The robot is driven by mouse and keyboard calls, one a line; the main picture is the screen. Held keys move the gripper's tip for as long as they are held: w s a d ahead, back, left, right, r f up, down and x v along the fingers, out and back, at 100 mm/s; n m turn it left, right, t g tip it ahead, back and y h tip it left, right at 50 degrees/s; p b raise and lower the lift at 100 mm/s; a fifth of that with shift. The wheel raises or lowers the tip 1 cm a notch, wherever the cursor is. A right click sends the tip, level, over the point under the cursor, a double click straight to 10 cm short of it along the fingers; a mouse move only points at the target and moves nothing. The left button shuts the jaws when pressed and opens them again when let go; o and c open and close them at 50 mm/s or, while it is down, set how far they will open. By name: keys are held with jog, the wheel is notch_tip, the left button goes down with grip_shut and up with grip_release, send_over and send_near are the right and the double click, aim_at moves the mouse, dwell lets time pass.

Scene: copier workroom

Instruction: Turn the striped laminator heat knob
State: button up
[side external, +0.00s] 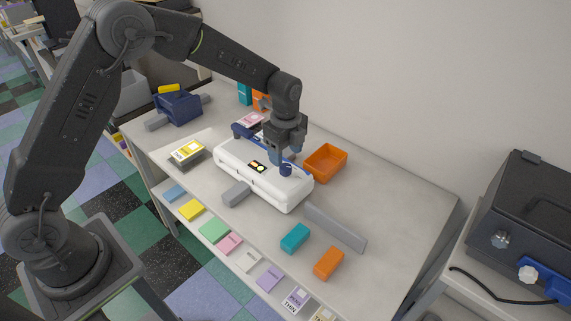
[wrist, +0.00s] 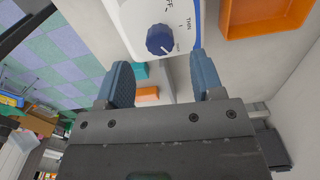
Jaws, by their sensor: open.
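The laminator (side external: 240,170) is a long white machine with dark blue trim on the table. Its dark blue heat knob (side external: 286,169) sits on top near the right end. In the wrist view the knob (wrist: 159,40) has a pale stripe pointing to the lower right, with OFF and THIN printed around it on the white panel (wrist: 128,20); a further label there is too blurred to read. My gripper (side external: 284,156) is open above the laminator, close to the knob. In the wrist view the blue fingertips (wrist: 161,72) are spread wide with nothing between them, and the knob lies just beyond them.
An orange tray (side external: 326,163) stands behind the laminator. A grey block (side external: 236,194) is in front, and a long grey bar (side external: 335,228), a teal block (side external: 295,238) and an orange block (side external: 328,263) lie to the right. The table's far right is clear.

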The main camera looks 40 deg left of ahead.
aim_at(286, 166)
jog(key=shift+f, duration=2.35)
jog(key=c, duration=0.9)
